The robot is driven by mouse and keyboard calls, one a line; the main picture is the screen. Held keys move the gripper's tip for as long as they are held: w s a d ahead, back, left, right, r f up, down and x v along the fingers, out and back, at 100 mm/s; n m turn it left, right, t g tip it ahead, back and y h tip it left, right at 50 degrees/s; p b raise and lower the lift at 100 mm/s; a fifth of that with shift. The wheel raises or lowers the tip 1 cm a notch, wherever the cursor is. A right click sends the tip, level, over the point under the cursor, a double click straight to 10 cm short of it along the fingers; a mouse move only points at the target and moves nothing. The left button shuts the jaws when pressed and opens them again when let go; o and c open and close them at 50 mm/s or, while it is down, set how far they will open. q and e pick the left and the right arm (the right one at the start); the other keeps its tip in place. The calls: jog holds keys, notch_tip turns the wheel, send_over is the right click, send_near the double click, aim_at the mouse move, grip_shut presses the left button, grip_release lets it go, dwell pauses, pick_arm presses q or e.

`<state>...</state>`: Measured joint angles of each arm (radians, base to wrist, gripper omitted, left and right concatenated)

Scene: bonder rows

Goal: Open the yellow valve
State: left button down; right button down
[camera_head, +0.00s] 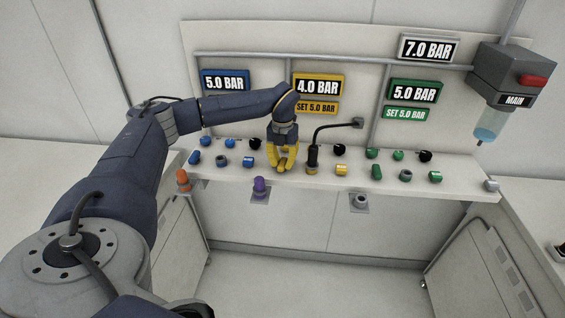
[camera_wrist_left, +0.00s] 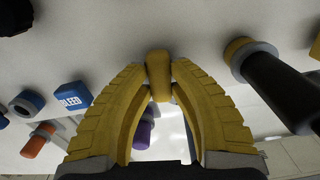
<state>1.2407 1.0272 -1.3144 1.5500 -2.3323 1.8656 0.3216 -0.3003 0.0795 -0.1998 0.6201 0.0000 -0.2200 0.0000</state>
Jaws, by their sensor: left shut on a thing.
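The yellow valve (camera_wrist_left: 158,72) shows in the left wrist view as a small upright yellow handle between my fingertips. My left gripper (camera_head: 285,168) reaches down onto the white shelf at its middle. Its yellow fingers (camera_wrist_left: 159,88) are shut on the valve handle. My right gripper is not in view.
A black cylinder on a yellow base (camera_head: 313,158) stands close right of the gripper, with a black hose. A blue BLEED block (camera_wrist_left: 72,96) is on the left. Blue and green fittings line the shelf. A purple plug (camera_head: 260,186) and orange plug (camera_head: 183,178) sit along its front edge.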

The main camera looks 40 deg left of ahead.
aim_at(283, 162)
pick_arm(q)
jog(key=shift+f+n, duration=0.1)
jog(key=shift+n, duration=0.8)
jog(key=c, duration=1.2)
grip_release()
jog(key=shift+r, duration=0.2)
notch_tip(283, 162, up, 12)
jog(key=shift+f, duration=0.15)
